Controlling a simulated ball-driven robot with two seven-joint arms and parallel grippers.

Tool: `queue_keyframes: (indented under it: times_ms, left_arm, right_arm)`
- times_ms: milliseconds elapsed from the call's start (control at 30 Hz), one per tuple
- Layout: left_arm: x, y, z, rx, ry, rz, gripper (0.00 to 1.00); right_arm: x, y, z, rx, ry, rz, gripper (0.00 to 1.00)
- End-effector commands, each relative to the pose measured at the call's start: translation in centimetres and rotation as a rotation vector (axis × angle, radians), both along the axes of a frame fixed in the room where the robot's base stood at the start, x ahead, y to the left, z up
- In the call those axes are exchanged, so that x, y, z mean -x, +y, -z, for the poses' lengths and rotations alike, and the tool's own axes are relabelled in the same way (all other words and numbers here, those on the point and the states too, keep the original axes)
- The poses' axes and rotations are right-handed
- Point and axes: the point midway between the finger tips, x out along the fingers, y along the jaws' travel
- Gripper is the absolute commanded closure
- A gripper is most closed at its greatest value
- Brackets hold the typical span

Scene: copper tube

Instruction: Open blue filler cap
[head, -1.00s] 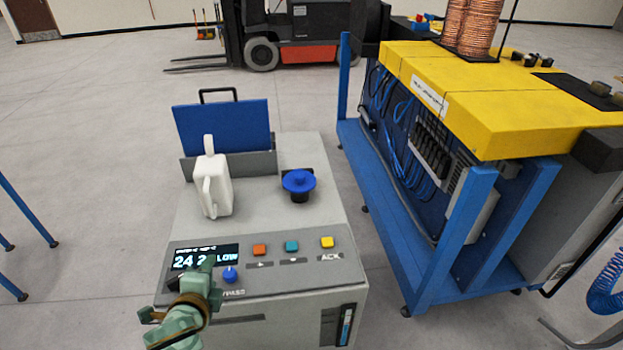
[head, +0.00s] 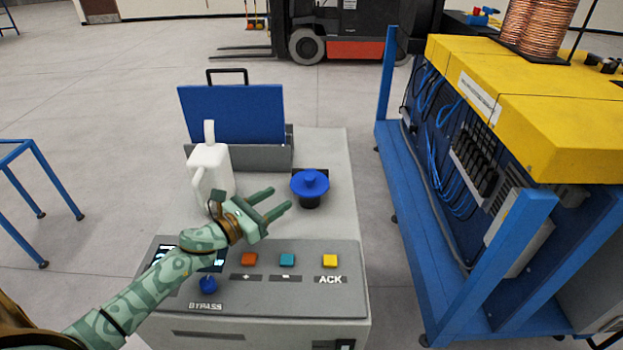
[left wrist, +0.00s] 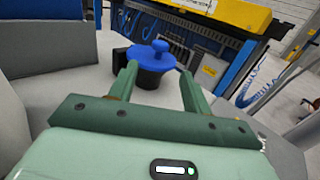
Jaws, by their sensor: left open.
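The blue filler cap (head: 310,184) sits on a dark neck on top of the grey machine (head: 335,225). It is round with a raised knob. In the left wrist view the cap (left wrist: 152,57) shows beyond and between my fingertips. My left gripper (head: 282,198) is open and empty, above the machine top, a little left of and nearer than the cap. It also shows in the left wrist view (left wrist: 158,75), with a finger to each side of the cap in the picture. I see no contact with the cap. My right gripper is not in view.
A white jug (head: 211,168) stands left of the cap, close to my left gripper. A blue panel (head: 232,115) rises behind it. Buttons and a blue bypass knob (head: 208,285) lie on the front panel. A blue frame with a yellow top (head: 540,100) stands at right.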

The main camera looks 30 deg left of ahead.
Motion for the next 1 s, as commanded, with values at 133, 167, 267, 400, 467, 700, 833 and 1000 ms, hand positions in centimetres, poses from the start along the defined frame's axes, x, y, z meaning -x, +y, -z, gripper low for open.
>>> queue_keyframes:
  times_ms: [133,167,267,400,467,700,833,1000]
  left_arm:
    - [-3.9,-1.3,-0.2,0.002,-0.003,0.0,0.51]
    - [-4.6,-1.6,-0.2,0.003,-0.003,0.0,0.51]
    - [-6.8,-2.3,-0.1,0.003,-0.002,-0.002,0.51]
    - [-9.3,-3.2,0.0,0.004,0.0,-0.001,0.51]
    - [-10.0,-3.5,0.0,0.004,0.0,-0.001,0.51]
    - [-11.2,-3.9,0.0,0.003,0.001,0.0,0.51]
    - [-11.2,-3.9,0.0,0.003,0.001,0.0,0.51]
    - [-11.1,-3.9,0.0,0.003,0.001,-0.001,0.79]
  right_arm:
    - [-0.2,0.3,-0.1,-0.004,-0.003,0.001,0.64]
    - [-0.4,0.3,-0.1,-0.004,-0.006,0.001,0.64]
    - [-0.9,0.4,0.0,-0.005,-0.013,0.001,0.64]
    - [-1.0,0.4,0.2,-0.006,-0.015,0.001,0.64]
    - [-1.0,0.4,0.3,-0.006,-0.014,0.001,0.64]
    - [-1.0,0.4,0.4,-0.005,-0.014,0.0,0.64]
    - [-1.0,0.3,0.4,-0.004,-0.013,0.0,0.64]
    - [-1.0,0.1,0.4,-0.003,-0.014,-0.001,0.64]
